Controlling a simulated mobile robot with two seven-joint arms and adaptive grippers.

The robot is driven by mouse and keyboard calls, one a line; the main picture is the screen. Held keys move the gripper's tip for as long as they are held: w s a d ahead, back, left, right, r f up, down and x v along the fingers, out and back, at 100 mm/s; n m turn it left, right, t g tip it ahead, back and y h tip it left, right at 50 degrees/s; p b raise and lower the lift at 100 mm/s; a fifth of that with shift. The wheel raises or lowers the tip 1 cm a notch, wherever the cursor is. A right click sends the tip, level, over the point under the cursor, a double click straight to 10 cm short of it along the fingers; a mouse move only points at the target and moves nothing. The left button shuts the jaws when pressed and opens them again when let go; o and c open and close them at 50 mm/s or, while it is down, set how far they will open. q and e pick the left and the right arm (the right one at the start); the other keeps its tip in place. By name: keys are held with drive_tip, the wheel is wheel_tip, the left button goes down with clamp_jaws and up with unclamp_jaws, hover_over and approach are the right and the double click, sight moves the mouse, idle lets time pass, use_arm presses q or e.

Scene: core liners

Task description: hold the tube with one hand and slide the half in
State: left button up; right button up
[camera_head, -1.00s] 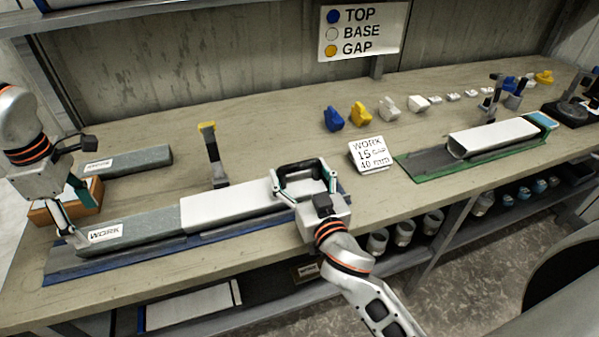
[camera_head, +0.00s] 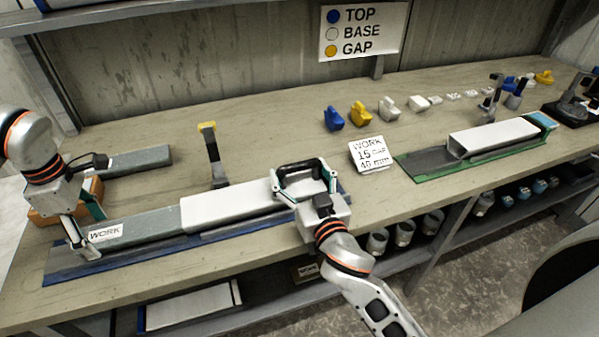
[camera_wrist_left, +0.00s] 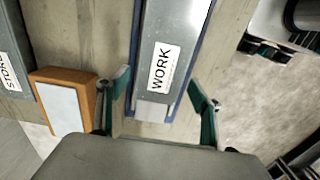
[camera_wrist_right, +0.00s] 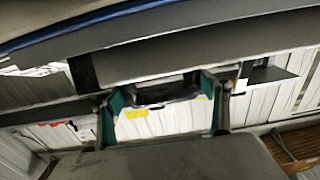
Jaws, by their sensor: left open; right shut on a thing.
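The white tube (camera_head: 225,208) lies in a long blue-edged tray (camera_head: 110,266) at the front of the bench. The grey half labelled WORK (camera_head: 150,227) lies in line with it on the left, its right end meeting the tube's left end. How far it reaches inside is hidden. My right gripper (camera_head: 303,182) is shut on the tube at its right end. My left gripper (camera_head: 85,240) is open at the half's left end. In the left wrist view, the open fingers (camera_wrist_left: 162,110) straddle the end of the half (camera_wrist_left: 168,60), with gaps on both sides.
Another grey half (camera_head: 140,158) and an orange-brown block (camera_head: 45,212) lie behind my left gripper. A yellow-topped upright post (camera_head: 213,155) stands behind the tube. A work card (camera_head: 369,154) and a green tray (camera_head: 425,165) with another white tube (camera_head: 493,138) are to the right.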

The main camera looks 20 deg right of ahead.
sight(157, 221)
use_arm(q)
drive_tip(key=shift+f, duration=0.15)
drive_tip(key=shift+f, duration=0.75)
drive_tip(key=c, duration=0.9)
drive_tip(key=shift+r, duration=0.1)
drive_tip(key=shift+c, duration=0.4)
drive_tip(key=shift+w, duration=0.1)
drive_tip(key=shift+d, duration=6.5)
